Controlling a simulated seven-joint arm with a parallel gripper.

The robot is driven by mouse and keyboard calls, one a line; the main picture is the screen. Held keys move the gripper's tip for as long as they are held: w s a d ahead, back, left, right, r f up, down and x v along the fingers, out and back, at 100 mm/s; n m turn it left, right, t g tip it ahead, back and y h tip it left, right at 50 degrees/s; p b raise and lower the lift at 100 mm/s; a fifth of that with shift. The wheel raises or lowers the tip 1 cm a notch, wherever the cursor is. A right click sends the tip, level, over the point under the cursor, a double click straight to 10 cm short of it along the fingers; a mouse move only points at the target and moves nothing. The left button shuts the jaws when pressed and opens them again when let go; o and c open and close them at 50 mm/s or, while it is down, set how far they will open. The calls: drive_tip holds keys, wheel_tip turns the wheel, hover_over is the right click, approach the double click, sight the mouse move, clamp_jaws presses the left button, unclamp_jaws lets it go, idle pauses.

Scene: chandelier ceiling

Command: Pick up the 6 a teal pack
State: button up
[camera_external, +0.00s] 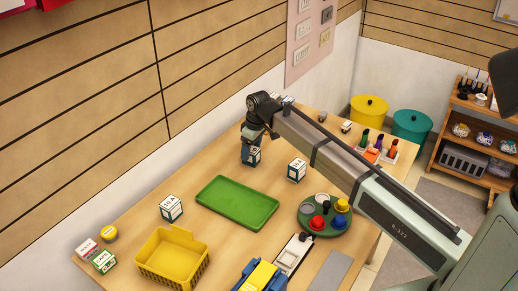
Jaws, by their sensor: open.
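My gripper (250,147) points down over the far part of the wooden table, near the wall. A small white and dark blue-teal pack (254,158) is right at its fingertips, partly hidden by them; its label is too small to read. I cannot tell whether the fingers touch it. A similar white and teal pack (297,171) stands upright to the right, its label unclear. Another such pack (171,209), seemingly marked 10 A, stands to the left of the green tray. My gripper is open.
An empty green tray (207,190) lies mid-table. A yellow basket (167,262) and small boxes (104,262) are at the left. A round green tray (307,226) with coloured pots is at the right. Bare wood (215,170) lies between my gripper and the green tray.

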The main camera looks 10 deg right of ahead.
sight(251, 154)
drive_tip(key=f, duration=0.3)
drive_tip(key=shift+w+a+f, duration=0.15)
drive_tip(key=shift+w+f, duration=0.05)
drive_tip(key=shift+w, duration=0.05)
drive_tip(key=c, duration=1.1)
